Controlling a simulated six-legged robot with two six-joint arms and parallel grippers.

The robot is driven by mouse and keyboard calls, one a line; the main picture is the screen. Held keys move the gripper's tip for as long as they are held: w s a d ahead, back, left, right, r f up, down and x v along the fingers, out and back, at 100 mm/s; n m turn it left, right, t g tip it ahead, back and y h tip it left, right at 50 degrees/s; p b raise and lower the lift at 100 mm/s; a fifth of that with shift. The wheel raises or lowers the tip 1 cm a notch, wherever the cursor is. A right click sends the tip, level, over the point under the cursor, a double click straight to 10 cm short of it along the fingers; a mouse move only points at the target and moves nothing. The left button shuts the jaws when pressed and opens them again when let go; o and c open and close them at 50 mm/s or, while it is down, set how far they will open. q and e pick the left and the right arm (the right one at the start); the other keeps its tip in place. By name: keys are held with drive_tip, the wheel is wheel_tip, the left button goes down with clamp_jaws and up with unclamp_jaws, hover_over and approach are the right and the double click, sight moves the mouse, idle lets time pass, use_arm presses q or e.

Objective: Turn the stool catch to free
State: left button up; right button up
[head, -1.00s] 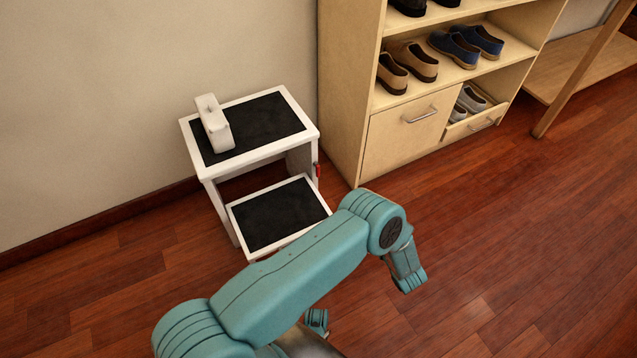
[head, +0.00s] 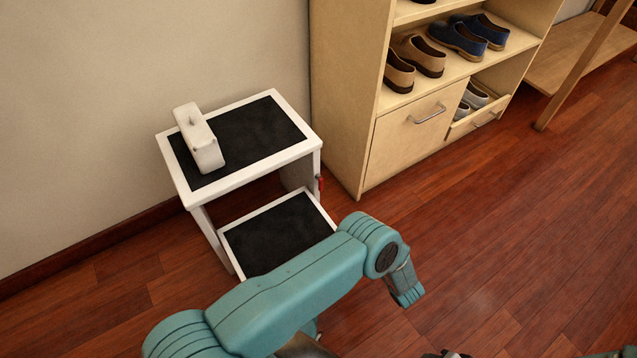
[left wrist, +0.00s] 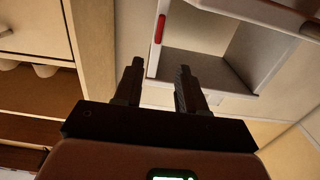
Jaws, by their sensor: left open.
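The white two-step stool (head: 225,182) with black treads stands against the wall. Its small red catch (head: 320,183) is on its right side, seen nearly edge-on. In the left wrist view the catch (left wrist: 160,28) is an upright red bar on the pale stool edge, just beyond my fingertips. My left gripper (left wrist: 158,64) is open and empty, with a gap between it and the catch. In the head view my left arm crosses in front of the lower step, and its fingers cannot be made out. My right gripper cannot be identified.
A white block-like object (head: 200,140) stands on the top step. A wooden shoe cabinet (head: 345,110) with several shoes is close to the stool's right. The wooden floor (head: 510,230) at right is clear.

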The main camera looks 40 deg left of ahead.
use_arm(q)
drive_tip(key=b+x, duration=0.5)
drive_tip(key=x, duration=1.1)
drive_tip(key=shift+r, duration=0.1)
clamp_jaws()
use_arm(e)
drive_tip(key=w+f+t, duration=0.1)
drive_tip(key=w+f, duration=0.2)
drive_tip(key=f, duration=0.2)
drive_tip(key=shift+w+d, duration=0.2)
drive_tip(key=shift+w, duration=0.2)
